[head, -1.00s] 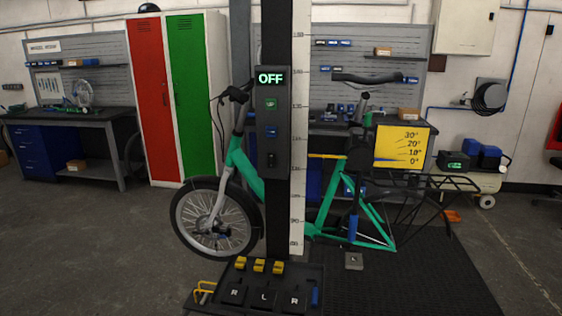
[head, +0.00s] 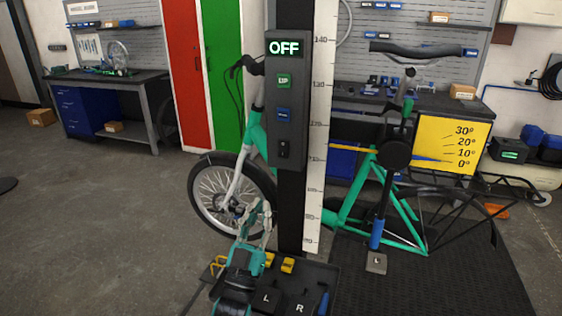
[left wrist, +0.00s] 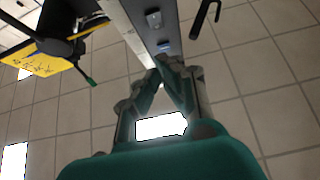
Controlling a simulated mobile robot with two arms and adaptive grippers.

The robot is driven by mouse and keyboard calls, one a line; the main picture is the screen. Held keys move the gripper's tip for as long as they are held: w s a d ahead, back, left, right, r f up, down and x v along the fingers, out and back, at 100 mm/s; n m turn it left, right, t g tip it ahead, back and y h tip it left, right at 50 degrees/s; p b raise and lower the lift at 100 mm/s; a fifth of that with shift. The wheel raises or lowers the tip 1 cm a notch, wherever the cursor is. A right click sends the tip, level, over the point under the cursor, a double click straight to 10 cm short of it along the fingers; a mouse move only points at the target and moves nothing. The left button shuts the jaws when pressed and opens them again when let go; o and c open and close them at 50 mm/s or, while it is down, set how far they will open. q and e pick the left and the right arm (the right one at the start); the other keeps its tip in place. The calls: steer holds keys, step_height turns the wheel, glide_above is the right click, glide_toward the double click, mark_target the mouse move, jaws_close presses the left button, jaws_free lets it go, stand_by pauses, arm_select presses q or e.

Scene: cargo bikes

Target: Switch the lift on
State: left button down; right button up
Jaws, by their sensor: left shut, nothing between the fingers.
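The lift's control box (head: 273,135) is on the dark column, with a lit display (head: 285,47) reading OFF. Below it are a green UP button (head: 284,81), a blue button (head: 284,115) and a black switch (head: 284,149). My left gripper (head: 263,208) is shut and empty, pointing up, below and left of the switch and apart from the box. In the left wrist view its fingers (left wrist: 172,66) meet beside the column (left wrist: 140,22). My right gripper is out of view.
A teal bike (head: 350,190) stands behind the column beside a tall ruler (head: 318,140). A yellow angle board (head: 450,143) is at the right. A tray (head: 325,275) with labelled blocks is at the column's foot. Open floor lies to the left.

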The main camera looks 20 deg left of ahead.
mark_target(284, 149)
arm_select(q)
steer(key=shift+w+f+p+x, duration=0.35)
steer(key=shift+p+x, duration=0.3)
steer(key=shift+x, duration=1.55)
steer(key=shift+w+f+p+x, duration=0.3)
steer(key=shift+f+p+x, duration=0.25)
steer(key=shift+x, duration=1.6)
steer(key=shift+w+f+p+x, duration=0.35)
steer(key=shift+p+x, duration=0.4)
steer(key=shift+x, duration=1.45)
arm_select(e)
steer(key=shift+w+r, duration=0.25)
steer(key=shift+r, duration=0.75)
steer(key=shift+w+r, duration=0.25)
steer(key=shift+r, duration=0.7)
arm_select(q)
steer(key=shift+d, duration=0.1)
steer(key=shift+w+f+b, duration=0.3)
steer(key=shift+f+b, duration=0.15)
steer(key=shift+b, duration=0.5)
steer(key=shift+r+p, duration=0.2)
steer(key=shift+p, duration=0.1)
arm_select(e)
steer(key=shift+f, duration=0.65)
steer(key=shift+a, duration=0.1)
